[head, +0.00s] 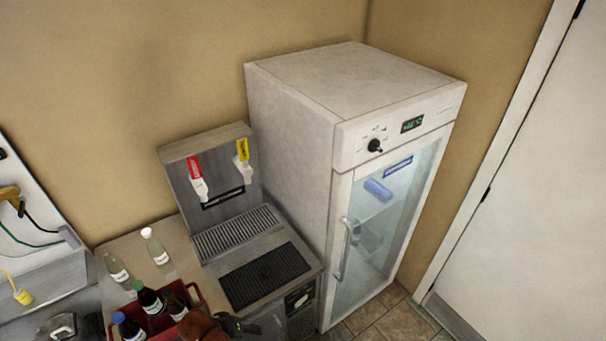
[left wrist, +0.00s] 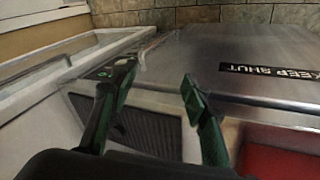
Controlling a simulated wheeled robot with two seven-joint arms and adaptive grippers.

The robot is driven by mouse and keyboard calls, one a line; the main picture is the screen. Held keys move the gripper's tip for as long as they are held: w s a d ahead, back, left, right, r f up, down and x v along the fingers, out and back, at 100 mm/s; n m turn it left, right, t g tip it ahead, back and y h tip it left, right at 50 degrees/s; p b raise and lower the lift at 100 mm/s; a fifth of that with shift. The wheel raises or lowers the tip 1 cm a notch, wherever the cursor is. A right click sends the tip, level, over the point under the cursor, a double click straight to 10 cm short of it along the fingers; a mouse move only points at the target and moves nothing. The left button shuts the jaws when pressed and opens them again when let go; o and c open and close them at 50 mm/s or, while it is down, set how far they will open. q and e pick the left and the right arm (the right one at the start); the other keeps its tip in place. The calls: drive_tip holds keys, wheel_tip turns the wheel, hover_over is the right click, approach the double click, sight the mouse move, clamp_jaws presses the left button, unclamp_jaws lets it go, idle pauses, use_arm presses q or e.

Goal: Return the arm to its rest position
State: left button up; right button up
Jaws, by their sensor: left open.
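My left gripper (head: 245,326) shows at the bottom edge of the head view, in front of the drink dispenser and beside the red crate. Its brown-orange arm part is cut off by the frame edge. In the left wrist view the two dark green-edged fingers of the left gripper (left wrist: 158,82) stand apart with nothing between them. A dark vented panel (left wrist: 150,130) shows behind them. My right gripper is in neither view.
A steel dispenser (head: 215,160) with red and yellow taps stands left of a white glass-door fridge (head: 300,72). A red crate (head: 195,292) holds several bottles; clear bottles (head: 155,247) stand behind. A steel surface labelled KEEP SHUT (left wrist: 270,70) lies right in the wrist view.

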use_arm(q)
drive_tip(key=s+a+f+m+y, duration=0.3)
drive_tip(key=s+a+y, duration=0.1)
drive_tip(key=s+a, duration=1.3)
wheel_tip(320, 180, down, 32)
drive_tip(key=g+b, duration=0.1)
drive_tip(key=b, duration=0.3)
drive_tip(key=s+f+b, duration=0.2)
drive_tip(key=s+f, duration=0.7)
drive_tip(key=f, duration=0.3)
drive_tip(key=s+f+m+g+b, duration=0.1)
drive_tip(key=s+f+b, duration=0.1)
drive_tip(key=s+f, duration=0.8)
drive_tip(key=shift+s+d+f+b, duration=0.3)
drive_tip(key=shift+f+b, duration=0.05)
drive_tip(key=shift+f, duration=0.6)
